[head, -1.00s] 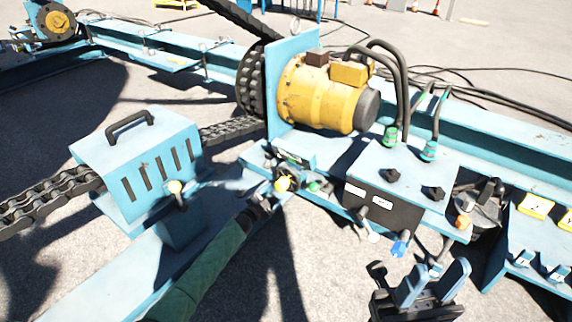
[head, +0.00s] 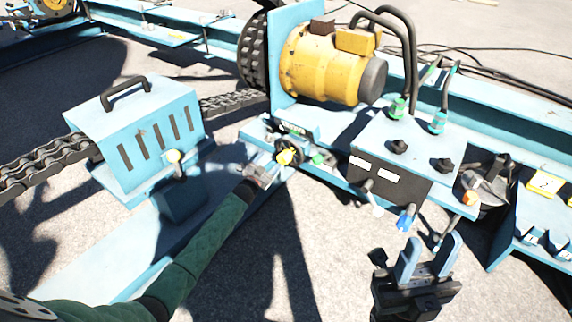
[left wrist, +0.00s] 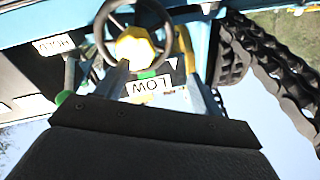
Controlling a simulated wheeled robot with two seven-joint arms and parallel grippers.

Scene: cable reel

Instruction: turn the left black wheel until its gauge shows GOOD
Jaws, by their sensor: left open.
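The left black wheel (head: 297,150) is small, with a yellow hub, on the blue frame below the yellow motor. The left wrist view shows its dark rim (left wrist: 100,32) and hub (left wrist: 135,46) from close up. A white gauge label (left wrist: 148,87) beside it appears upside down and reads LOW, with a green patch by it. My left gripper (head: 268,170) is open, its fingers pointing at the wheel; in the left wrist view the fingertips (left wrist: 153,72) are close to the hub. I cannot tell whether they touch it. My right gripper (head: 428,258) is open and empty, over the ground at lower right.
A blue slotted chain guard (head: 155,130) with a black handle stands left of my left arm. A yellow motor (head: 325,65) sits behind the wheel. A control box (head: 400,145) with black knobs and hoses stands to the right. A second white label (left wrist: 53,45) is hard to read.

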